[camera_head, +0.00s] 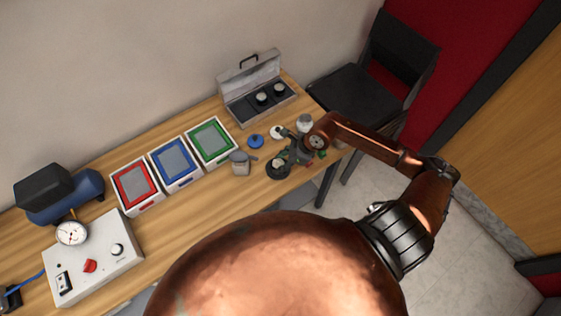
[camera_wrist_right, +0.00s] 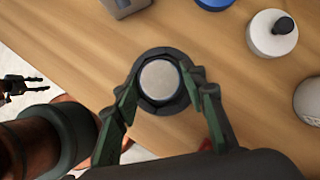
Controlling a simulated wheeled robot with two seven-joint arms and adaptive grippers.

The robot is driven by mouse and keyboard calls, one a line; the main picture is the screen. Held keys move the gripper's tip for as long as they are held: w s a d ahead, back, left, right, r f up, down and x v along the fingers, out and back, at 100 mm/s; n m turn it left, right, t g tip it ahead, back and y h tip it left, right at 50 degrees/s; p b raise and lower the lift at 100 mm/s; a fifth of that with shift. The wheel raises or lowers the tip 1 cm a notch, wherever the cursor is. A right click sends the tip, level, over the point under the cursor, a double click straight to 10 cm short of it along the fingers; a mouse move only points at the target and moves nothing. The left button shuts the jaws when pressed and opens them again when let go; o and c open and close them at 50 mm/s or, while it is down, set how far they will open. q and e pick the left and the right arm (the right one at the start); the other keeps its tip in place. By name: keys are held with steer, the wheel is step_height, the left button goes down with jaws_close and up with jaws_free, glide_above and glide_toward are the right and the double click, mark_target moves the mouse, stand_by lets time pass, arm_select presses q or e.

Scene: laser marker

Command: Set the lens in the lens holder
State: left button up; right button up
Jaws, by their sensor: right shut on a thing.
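My right gripper (camera_head: 281,160) is over the right part of the table. In the right wrist view, its green-padded fingers (camera_wrist_right: 160,92) close on both sides of a dark round piece with a pale, shiny disc, which looks like the lens (camera_wrist_right: 160,80). A wider dark ring, probably the lens holder (camera_wrist_right: 161,109), shows around and below the disc. I cannot tell whether the lens rests in it or is held just above. In the head view, the dark round piece (camera_head: 276,174) is at the fingertips. A small dark pronged shape, possibly my left gripper (camera_wrist_right: 22,86), shows at the left of the wrist view.
An open case (camera_head: 229,86) with two round pieces stands at the back. A blue lid (camera_head: 256,141), a white knobbed disc (camera_wrist_right: 272,36), a pale jar (camera_head: 305,121) and a grey container (camera_head: 240,164) are close by. Red, blue and green trays (camera_head: 211,141) stand left.

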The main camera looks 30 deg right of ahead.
steer(key=o, duration=1.3)
steer(key=shift+f, duration=0.1)
steer(key=shift+c, duration=0.2)
steer(key=shift+r, duration=0.2)
steer(key=v, duration=1.2)
steer(key=shift+a, duration=0.1)
